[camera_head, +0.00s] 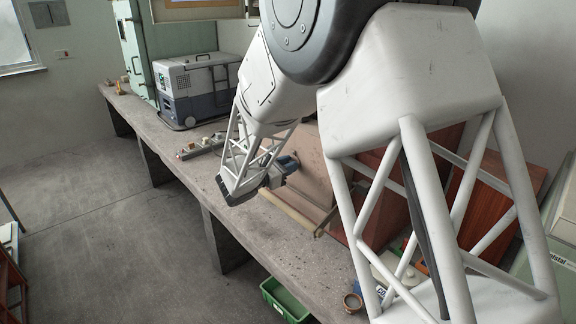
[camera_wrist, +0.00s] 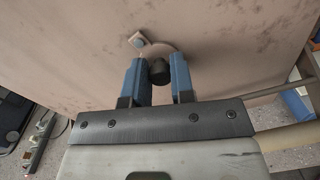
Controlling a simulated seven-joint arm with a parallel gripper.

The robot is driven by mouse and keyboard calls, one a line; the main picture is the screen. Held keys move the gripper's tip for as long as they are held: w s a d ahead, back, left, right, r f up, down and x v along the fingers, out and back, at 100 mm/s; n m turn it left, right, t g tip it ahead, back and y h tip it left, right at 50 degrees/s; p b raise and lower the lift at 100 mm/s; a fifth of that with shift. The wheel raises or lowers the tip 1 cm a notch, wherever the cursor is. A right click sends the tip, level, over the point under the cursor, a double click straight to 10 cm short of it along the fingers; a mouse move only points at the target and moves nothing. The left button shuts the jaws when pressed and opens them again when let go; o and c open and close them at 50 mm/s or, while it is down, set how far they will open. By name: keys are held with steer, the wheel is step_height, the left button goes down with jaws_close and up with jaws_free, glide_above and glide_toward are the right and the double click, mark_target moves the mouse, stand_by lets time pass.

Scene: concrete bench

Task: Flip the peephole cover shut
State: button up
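A dusty pinkish-brown panel (camera_wrist: 230,30) fills most of the wrist view; it also stands on the bench in the head view (camera_head: 312,160). On it are a small pale diamond-shaped plate with a round grey centre (camera_wrist: 139,41), a pale rounded piece beside it (camera_wrist: 166,47), and a short dark cylinder (camera_wrist: 159,72). I cannot tell for sure which piece is the peephole cover. My gripper (camera_wrist: 158,60) is open, its blue fingers on either side of the dark cylinder, with small gaps visible. In the head view my gripper (camera_head: 287,164) is close to the panel.
A grey cooler box (camera_head: 198,90) and a green cabinet (camera_head: 137,45) stand farther back on the bench (camera_head: 160,135). A power strip (camera_head: 200,147) lies left of my gripper. Reddish-brown boards (camera_head: 480,200) stand to the right. A green bin (camera_head: 283,300) is below the front edge.

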jaws_close()
steer(key=shift+w+a+m, duration=0.15)
steer(key=shift+m, duration=0.65)
steer(key=shift+w+a+m, duration=0.1)
steer(key=shift+w+m, duration=0.05)
steer(key=shift+m, duration=0.65)
steer(key=o, duration=0.7)
jaws_free()
steer(key=shift+c, duration=0.2)
